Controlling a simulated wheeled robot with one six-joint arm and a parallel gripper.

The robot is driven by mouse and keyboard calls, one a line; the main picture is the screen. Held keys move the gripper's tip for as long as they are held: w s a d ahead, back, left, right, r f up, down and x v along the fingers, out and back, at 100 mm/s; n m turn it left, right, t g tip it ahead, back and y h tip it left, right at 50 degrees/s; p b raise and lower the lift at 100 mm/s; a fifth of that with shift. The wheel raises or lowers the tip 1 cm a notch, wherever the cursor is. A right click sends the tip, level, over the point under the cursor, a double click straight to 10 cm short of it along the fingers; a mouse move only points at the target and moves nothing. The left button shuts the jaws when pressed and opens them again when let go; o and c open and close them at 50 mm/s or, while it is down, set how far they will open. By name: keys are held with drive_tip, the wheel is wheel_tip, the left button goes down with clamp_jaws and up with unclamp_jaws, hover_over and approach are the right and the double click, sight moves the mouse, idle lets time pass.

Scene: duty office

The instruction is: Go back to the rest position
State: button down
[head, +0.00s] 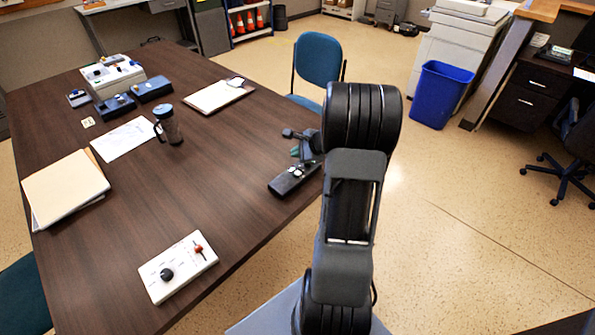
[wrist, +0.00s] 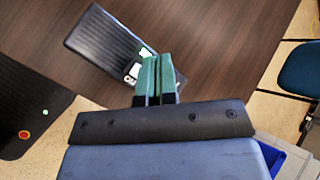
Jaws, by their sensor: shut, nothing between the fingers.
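My gripper (wrist: 156,78) has green fingers that are pressed together with nothing between them. In the wrist view it is above the near end of a black device (wrist: 104,40) with white parts, which lies on the dark wooden table (wrist: 215,35). The fingers cover part of that device's end, and I cannot tell whether they touch it. In the head view my gripper (head: 296,150) is mostly hidden behind my arm, near the table's right edge, with the black device (head: 292,180) just below it.
A white control box (head: 177,266) with a black knob and a red lever lies at the table's near edge. A mug (head: 168,125), folders (head: 63,188), a clipboard (head: 218,95) and several small devices lie farther off. A blue chair (head: 318,60) stands beyond the table's edge.

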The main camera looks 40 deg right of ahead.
idle(0.4)
drive_tip(key=s+a+r+n+g+p, duration=0.1)
drive_tip(key=s+a+r+n+g, duration=0.1)
drive_tip(key=s+a+n+g, duration=0.6)
drive_tip(key=s+a+r+n+t+h+p, duration=0.1)
drive_tip(key=s+a+r+n, duration=0.3)
drive_tip(key=a+r+n, duration=0.2)
drive_tip(key=s+a+r+n+t+h+p, duration=0.1)
drive_tip(key=s+a+r+n+t+h, duration=0.1)
drive_tip(key=s+a+r+n, duration=0.3)
drive_tip(key=a+r+n, duration=0.1)
drive_tip(key=a+n, duration=0.2)
drive_tip(key=a, duration=0.1)
drive_tip(key=shift+s+r+n+p, duration=0.15)
drive_tip(key=shift+s+n+p, duration=0.15)
drive_tip(key=shift+n, duration=0.1)
